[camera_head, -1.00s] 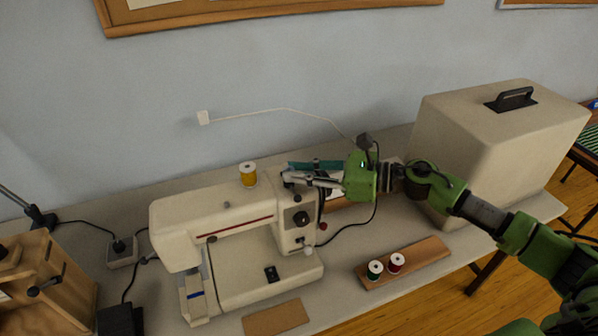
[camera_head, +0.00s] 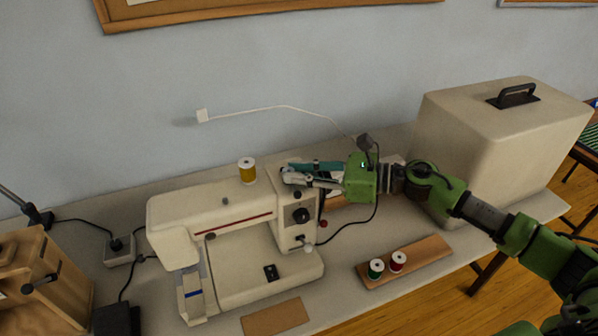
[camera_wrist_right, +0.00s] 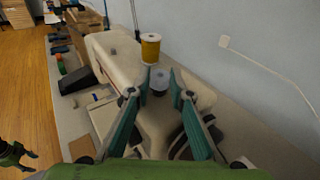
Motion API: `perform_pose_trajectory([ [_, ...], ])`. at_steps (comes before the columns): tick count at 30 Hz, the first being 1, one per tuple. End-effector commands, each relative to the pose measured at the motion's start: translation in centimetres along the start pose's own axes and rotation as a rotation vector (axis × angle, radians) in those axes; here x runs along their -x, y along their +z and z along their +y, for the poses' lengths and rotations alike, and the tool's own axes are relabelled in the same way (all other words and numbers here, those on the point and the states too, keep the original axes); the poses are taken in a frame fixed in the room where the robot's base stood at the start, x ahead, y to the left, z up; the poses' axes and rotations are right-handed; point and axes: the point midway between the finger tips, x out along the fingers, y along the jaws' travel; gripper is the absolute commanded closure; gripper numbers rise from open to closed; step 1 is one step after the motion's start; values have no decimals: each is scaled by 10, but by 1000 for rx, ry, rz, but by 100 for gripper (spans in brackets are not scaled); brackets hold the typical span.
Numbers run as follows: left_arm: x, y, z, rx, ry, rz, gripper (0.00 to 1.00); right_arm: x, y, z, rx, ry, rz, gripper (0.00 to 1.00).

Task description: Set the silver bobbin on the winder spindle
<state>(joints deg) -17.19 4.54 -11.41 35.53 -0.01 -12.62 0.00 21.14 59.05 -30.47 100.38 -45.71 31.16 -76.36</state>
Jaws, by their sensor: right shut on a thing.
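My right gripper (camera_head: 287,178) reaches in from the right over the right end of the white sewing machine's top (camera_head: 190,207). In the right wrist view its teal fingers (camera_wrist_right: 160,80) are shut on a grey, round-topped silver bobbin (camera_wrist_right: 160,76). The bobbin is low over or on the machine top; I cannot tell if it touches. The winder spindle is hidden, so I cannot see whether the bobbin is around it.
A yellow thread spool (camera_head: 247,171) stands on the machine just left of the gripper. A wooden rack (camera_head: 430,253) with green and red spools is in front. A large beige cover (camera_head: 500,140) stands at right. A black cord hangs beside the machine.

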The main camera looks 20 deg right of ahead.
Motion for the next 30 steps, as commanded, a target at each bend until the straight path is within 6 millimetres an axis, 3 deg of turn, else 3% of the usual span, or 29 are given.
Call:
perform_pose_trajectory([
  [6,0,0,0,-1,0,0,56,0,0,0,0,0,0,87],
  [7,0,0,0,-1,0,0,56,0,0,0,0,0,0,73],
  [9,0,0,0,-1,0,0,56,0,0,0,0,0,0,61],
  [21,0,2,-3,-2,-3,-2,56,4,-1,0,-1,-1,1,61],
  [30,0,0,-1,-1,-1,-1,56,43,-2,0,-4,-3,4,61],
])
